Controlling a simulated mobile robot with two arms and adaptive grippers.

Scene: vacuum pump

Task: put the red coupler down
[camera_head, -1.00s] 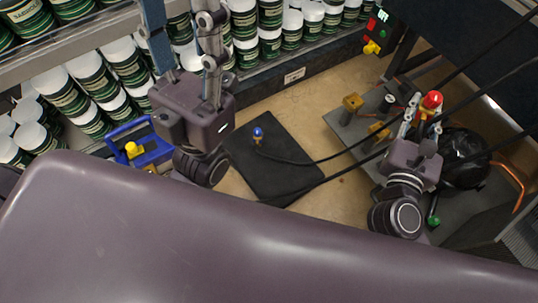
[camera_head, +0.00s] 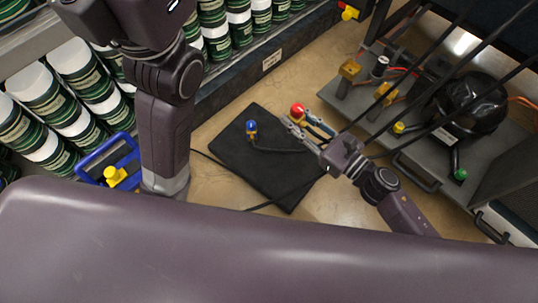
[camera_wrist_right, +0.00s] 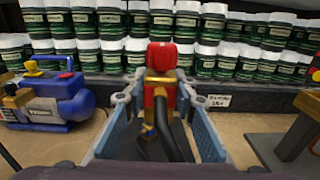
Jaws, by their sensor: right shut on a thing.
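The red coupler (camera_head: 297,109) is between the fingertips of my right gripper (camera_head: 306,127), near the right edge of the black mat (camera_head: 240,170). In the right wrist view the red coupler (camera_wrist_right: 160,58) stands upright between the blue-padded fingers (camera_wrist_right: 165,125), with a brass part and a black hose below it. I cannot tell its exact height above the mat. A blue coupler (camera_head: 251,128) stands on the mat with a black hose attached. My left arm is at the upper left of the head view; its fingers are out of frame.
The pump (camera_head: 470,105) sits on a grey plate (camera_head: 415,145) with brass fittings at the right. A blue device with a yellow knob (camera_head: 115,175) is at the left. Shelves of cans (camera_head: 50,110) line the back. Black cables hang across the right side.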

